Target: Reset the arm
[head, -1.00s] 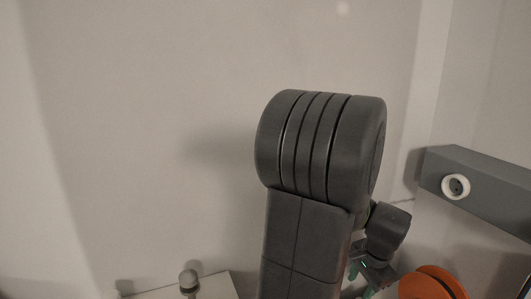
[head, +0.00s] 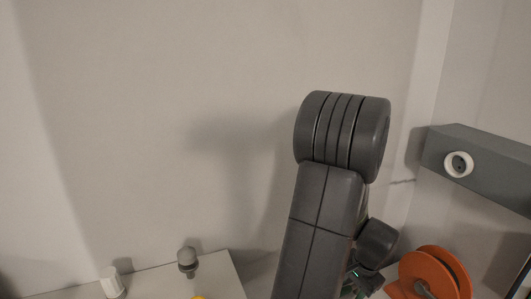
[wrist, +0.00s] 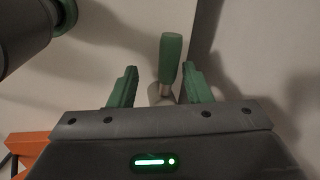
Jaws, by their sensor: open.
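My arm rises through the middle of the head view, its dark grey elbow against the pale wall. My gripper (wrist: 160,88) shows in the wrist view with its two green fingers apart. A green-handled thing with a metal neck (wrist: 171,58) shows between and beyond the fingers. I cannot tell how far beyond the fingertips it is, and no finger is seen touching it. In the head view the gripper is mostly hidden behind my arm, low at the right.
An orange reel (head: 432,272) stands at the lower right, near my arm. A grey wall-mounted box with a white round socket (head: 458,164) juts out above it. A grey-topped knob (head: 187,260) and a white cylinder (head: 112,282) stand at the lower left. The upper left is bare wall.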

